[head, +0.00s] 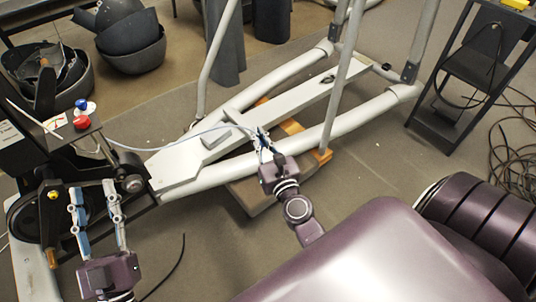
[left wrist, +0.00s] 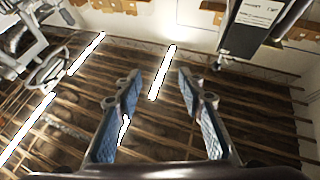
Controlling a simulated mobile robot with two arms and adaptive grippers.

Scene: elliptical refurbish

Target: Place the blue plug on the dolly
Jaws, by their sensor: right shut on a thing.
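My right gripper (head: 264,146) is shut at the end of a thin pale-blue cable (head: 180,146), above the elliptical's long grey beam. The blue plug at that end is small and mostly hidden by the fingers. The dolly (head: 252,201), a brown padded block with orange wooden parts, lies on the floor under the elliptical's frame. It is partly covered by the tubes and by my right gripper. My left gripper (head: 94,188) is open and empty at the lower left, beside the black machine housing. Its spread blue-padded fingers also show in the left wrist view (left wrist: 158,88).
The elliptical's grey tubes (head: 362,112) and upright poles cross above the dolly. A black stand (head: 450,118) and coiled cables (head: 515,150) are at the right.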

